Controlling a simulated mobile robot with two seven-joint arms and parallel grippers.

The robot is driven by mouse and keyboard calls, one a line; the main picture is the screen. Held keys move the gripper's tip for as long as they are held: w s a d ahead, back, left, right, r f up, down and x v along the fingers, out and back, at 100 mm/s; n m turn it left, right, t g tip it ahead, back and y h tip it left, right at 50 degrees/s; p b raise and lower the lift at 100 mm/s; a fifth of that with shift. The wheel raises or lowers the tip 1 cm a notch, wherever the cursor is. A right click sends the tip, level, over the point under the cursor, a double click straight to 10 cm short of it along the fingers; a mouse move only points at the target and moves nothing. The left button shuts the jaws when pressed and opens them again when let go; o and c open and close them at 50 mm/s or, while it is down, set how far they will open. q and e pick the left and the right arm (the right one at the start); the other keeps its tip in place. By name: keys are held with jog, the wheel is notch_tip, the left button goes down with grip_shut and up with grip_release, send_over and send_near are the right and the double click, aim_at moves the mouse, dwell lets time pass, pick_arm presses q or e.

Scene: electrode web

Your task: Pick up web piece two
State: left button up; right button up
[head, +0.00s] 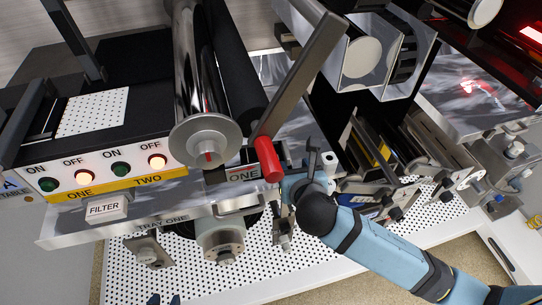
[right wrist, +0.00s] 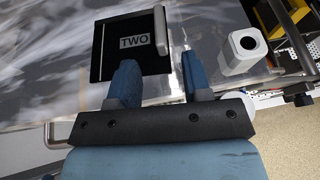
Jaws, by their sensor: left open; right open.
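A flat black square labelled TWO (right wrist: 112,62) lies on a silvery sheet in the right wrist view. A pale bar runs along its right edge. I cannot tell whether this square is web piece two itself. My right gripper (right wrist: 160,72) is open, with its two blue fingers spread over the near edge of the square and nothing clearly between them. In the head view my right arm reaches in from the right, and its gripper (head: 312,168) is partly hidden by the wrist.
A red-ended lever (head: 268,158) and a metal roller (head: 205,140) stand left of my right gripper. Below is a perforated white deck (head: 270,280). A white block (right wrist: 243,50) stands right of the fingers.

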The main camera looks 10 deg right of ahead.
aim_at(287, 152)
jog(key=x, duration=0.3)
jog(key=shift+w+f, duration=0.1)
jog(key=shift+w, duration=0.35)
jog(key=p+x, duration=0.1)
jog(key=x, duration=0.3)
jog(key=shift+w+f+p, duration=0.1)
jog(key=shift+w+p, duration=0.2)
jog(key=shift+w+f, duration=0.1)
jog(key=shift+w, duration=0.1)
jog(key=shift+s, duration=0.1)
jog(key=c, duration=0.6)
grip_shut()
pick_arm(q)
jog(key=shift+w+a+r, duration=0.1)
jog(key=shift+w+r, duration=0.2)
jog(key=shift+r, duration=0.25)
